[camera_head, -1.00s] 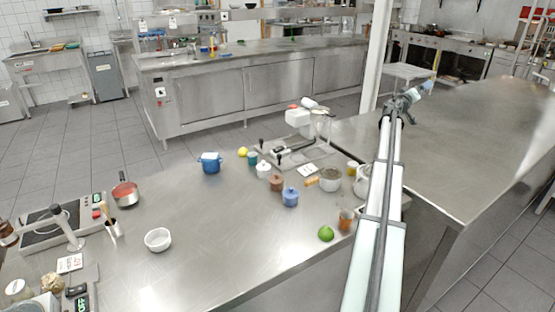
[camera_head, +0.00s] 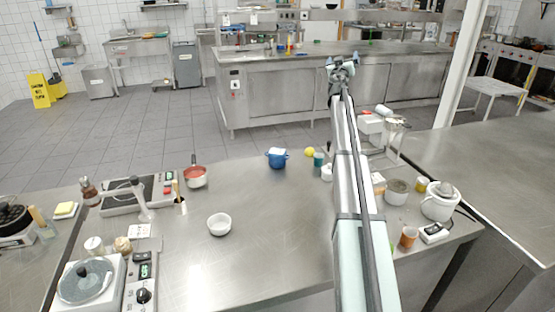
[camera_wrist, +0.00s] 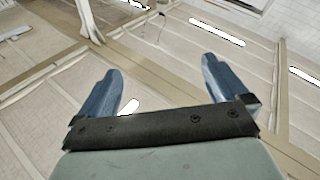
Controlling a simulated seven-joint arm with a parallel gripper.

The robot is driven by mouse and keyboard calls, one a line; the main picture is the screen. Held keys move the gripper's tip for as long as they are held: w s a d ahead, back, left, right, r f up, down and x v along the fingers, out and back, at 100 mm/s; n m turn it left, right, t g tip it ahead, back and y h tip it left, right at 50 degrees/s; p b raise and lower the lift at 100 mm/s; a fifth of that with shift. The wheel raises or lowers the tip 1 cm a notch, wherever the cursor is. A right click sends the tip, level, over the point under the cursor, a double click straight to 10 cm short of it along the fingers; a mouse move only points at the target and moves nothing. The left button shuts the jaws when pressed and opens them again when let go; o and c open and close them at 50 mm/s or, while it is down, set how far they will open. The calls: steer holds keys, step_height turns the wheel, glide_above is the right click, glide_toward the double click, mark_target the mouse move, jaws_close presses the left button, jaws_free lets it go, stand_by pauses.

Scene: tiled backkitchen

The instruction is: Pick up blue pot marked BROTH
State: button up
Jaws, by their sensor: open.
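A blue pot (camera_head: 277,160) with side handles and something white on top stands near the far edge of the near steel counter. No BROTH marking can be read on it. A smaller blue lidded jar, seen earlier farther right, is now hidden behind my arm. My gripper (camera_head: 342,62) is raised in front of the back counter, well apart from the pot. In the wrist view my gripper (camera_wrist: 160,88) has its two blue fingers spread wide with nothing between them. That view shows no pot.
A yellow ball (camera_head: 309,152) and a teal jar (camera_head: 318,160) stand right of the pot. A white bowl (camera_head: 219,224) and a red saucepan (camera_head: 195,177) are to its left. A mixer (camera_head: 370,125) and grey bowl (camera_head: 397,192) are right of my arm. Bare counter lies before the pot.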

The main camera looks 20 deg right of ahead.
steer(key=w+a+r+m, duration=0.1)
steer(key=w+a, duration=0.1)
steer(key=a, duration=0.8)
steer(key=n+g+y, duration=0.6)
steer(key=g+y, duration=0.6)
steer(key=g, duration=0.3)
glide_toward(277, 151)
steer(key=x, duration=0.7)
steer(key=shift+d+f, duration=0.2)
steer(key=shift+x, duration=2.6)
steer(key=shift+a, duration=0.1)
steer(key=c, duration=1.2)
